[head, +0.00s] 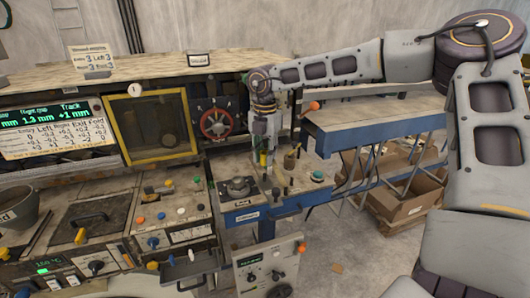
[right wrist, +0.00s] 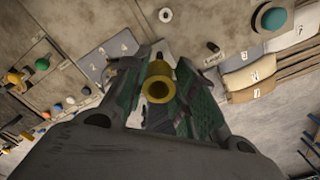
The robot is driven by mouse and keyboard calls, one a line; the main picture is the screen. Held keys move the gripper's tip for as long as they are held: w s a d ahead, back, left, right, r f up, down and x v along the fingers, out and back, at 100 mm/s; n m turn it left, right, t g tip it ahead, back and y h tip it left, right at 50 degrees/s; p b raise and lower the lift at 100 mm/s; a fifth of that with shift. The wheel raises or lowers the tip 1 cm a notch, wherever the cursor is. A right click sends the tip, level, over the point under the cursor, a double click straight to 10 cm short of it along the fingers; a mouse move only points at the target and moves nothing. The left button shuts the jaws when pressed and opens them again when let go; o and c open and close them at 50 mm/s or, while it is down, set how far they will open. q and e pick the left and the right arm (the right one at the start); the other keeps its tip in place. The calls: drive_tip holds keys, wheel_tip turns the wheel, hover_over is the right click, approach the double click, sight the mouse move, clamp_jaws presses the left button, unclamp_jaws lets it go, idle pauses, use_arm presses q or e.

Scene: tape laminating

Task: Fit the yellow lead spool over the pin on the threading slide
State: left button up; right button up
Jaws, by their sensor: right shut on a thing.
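The yellow lead spool (head: 263,158) is held upright by my right gripper (head: 262,148) above the blue-fronted bench section in the head view. The spool's far end is hidden. I cannot pick out the threading slide or its pin for certain; a small dark peg (right wrist: 212,47) stands to the right of the spool in the right wrist view. My left gripper is not in view.
A dark round fixture (head: 238,187) stands left of the spool, and a brass-coloured part (head: 290,160) stands to its right. A teal button (head: 318,175) is further right, also seen in the right wrist view (right wrist: 271,18).

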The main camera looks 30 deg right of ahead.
drive_tip(key=shift+f+b, duration=0.45)
drive_tip(key=shift+f, duration=1.95)
drive_tip(key=shift+f+b, duration=0.45)
drive_tip(key=shift+b, duration=0.2)
drive_tip(key=shift+f, duration=0.1)
drive_tip(key=o, duration=0.9)
drive_tip(key=shift+c, duration=0.2)
wheel_tip(320, 180, up, 12)
drive_tip(key=shift+s, duration=0.1)
idle(0.9)
